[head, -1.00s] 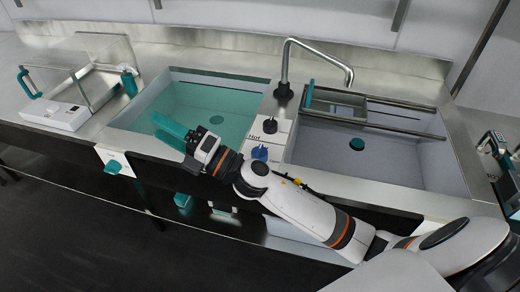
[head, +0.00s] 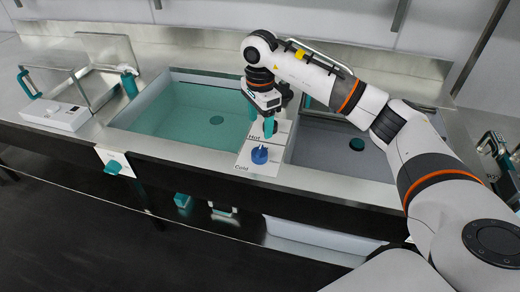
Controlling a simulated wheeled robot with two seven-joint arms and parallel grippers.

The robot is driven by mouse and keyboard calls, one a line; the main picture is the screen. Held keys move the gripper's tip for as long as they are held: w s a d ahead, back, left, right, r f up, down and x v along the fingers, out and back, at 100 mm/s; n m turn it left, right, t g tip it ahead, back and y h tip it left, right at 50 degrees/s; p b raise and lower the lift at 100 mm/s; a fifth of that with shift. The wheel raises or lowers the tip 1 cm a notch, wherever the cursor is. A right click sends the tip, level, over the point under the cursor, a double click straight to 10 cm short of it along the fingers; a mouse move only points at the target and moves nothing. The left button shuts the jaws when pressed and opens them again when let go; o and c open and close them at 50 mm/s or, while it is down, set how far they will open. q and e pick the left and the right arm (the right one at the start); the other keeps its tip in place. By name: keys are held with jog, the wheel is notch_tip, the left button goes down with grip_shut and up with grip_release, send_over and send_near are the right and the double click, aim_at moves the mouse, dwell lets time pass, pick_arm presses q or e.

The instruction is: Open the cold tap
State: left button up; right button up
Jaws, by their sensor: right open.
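The cold tap (head: 260,156) is a blue knob on the white panel (head: 244,160) between the two basins. The word "Cold" is printed in front of it and "Hot" behind it. My right gripper (head: 268,132) points down just behind and above the blue knob, with its teal fingers over the panel near the "Hot" label. It is open and apart from the blue knob as far as I can see. The dark hot knob is hidden behind the gripper. My left gripper is not in view.
The left basin (head: 150,103) holds greenish water with a drain at the bottom. The right basin (head: 313,150) is partly hidden by my right arm, as is the faucet. A white device (head: 55,113) stands at the far left of the counter.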

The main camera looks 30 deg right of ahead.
aim_at(260, 150)
notch_tip(260, 150, down, 11)
jog(key=shift+a+p, duration=0.1)
jog(key=shift+p, duration=0.6)
jog(key=shift+c, duration=0.3)
jog(key=c, duration=0.9)
